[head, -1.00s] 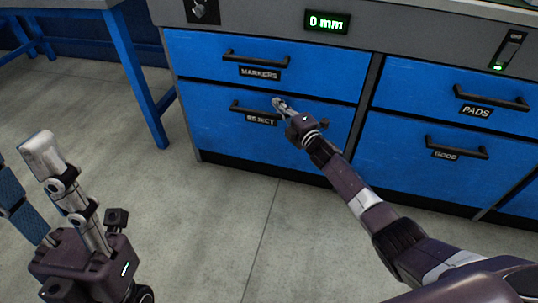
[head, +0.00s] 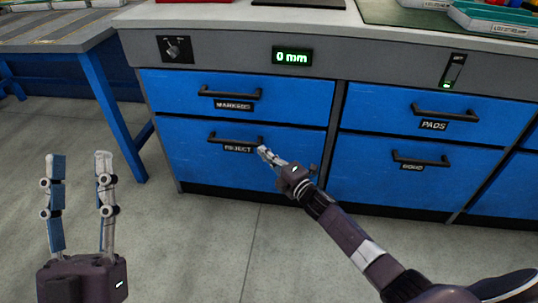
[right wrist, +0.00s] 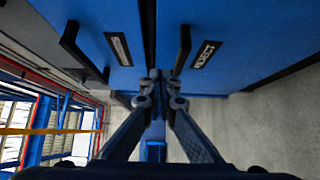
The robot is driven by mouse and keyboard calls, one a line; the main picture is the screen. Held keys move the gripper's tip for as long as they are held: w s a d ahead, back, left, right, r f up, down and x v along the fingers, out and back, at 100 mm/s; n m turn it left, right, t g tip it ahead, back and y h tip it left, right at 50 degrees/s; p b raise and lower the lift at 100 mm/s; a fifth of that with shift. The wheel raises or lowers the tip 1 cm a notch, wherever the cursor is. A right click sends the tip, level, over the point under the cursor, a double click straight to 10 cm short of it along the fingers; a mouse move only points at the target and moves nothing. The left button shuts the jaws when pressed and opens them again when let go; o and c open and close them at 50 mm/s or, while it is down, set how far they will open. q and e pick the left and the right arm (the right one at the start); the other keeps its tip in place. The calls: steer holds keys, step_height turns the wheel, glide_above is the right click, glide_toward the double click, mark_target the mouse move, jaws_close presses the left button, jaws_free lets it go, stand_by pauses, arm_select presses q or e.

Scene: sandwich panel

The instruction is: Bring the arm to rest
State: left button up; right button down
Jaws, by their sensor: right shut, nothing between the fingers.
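My right gripper (head: 264,151) is shut and empty, just by the right end of the REJECT drawer's handle (head: 235,141). I cannot tell whether it touches the handle. In the right wrist view its fingertips (right wrist: 155,76) meet, with the REJECT handle (right wrist: 182,48) close to their right. The REJECT drawer (head: 185,165) looks shut. My left gripper (head: 79,162) stands at the lower left over the floor, fingers upright and well apart, with nothing between them.
The MARKERS drawer (head: 290,105) is above and the PADS (head: 480,95) and GOOD (head: 470,185) drawers are to the right, all shut. A display (head: 292,57) reads 0 mm. A blue-legged table (head: 118,120) stands at the left. The floor (head: 215,245) in front is clear.

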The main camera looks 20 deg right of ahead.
arm_select(q)
steer(key=shift+w+d+f+g+y, duration=0.1)
steer(key=shift+w+f+g+y, duration=0.05)
steer(key=shift+w+f+g, duration=0.6)
steer(key=shift+w+d+f+g+y, duration=0.15)
steer(key=shift+w+f+g, duration=0.25)
steer(key=shift+f, duration=0.5)
arm_select(e)
steer(key=shift+v, duration=1.25)
